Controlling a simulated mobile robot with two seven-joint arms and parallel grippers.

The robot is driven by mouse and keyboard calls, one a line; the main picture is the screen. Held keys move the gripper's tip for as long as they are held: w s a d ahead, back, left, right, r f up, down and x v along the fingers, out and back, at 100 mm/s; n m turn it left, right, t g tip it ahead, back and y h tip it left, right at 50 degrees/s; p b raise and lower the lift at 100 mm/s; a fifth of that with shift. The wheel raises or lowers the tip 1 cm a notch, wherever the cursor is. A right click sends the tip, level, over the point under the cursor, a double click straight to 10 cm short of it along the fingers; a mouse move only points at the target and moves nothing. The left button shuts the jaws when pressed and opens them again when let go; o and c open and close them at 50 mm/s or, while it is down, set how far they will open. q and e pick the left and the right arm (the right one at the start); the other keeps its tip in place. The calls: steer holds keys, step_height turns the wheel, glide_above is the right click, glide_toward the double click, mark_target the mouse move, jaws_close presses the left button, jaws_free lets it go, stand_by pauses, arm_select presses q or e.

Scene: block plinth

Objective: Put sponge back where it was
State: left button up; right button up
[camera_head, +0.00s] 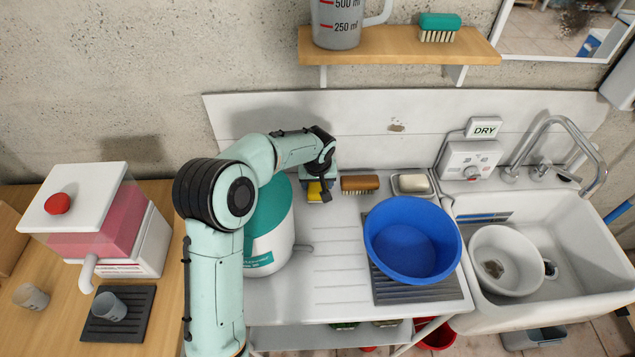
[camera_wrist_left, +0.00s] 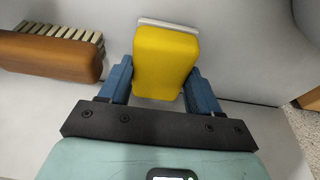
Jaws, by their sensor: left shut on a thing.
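The yellow sponge (camera_wrist_left: 164,60) has a pale layer along its far edge. My left gripper (camera_wrist_left: 163,80) has its blue fingers on either side of the sponge and is shut on it. In the head view the sponge (camera_head: 315,191) shows as a small yellow patch below my left gripper (camera_head: 318,188), at the back of the white drainboard, left of the brown brush. Whether the sponge touches the surface I cannot tell. My right gripper is not in view.
A brown brush (camera_head: 360,184) lies close to the right of the gripper, then a soap dish (camera_head: 411,184). A blue basin (camera_head: 412,240) stands in front of them. A white and teal container (camera_head: 270,235) stands left, partly behind my arm. The ribbed drainboard (camera_head: 335,270) is clear between.

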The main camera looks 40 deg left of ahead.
arm_select(q)
steer(key=shift+f, duration=0.2)
steer(key=o, duration=1)
steer(key=shift+r, duration=0.6)
steer(key=v, duration=1.1)
steer(key=shift+s+d, duration=0.15)
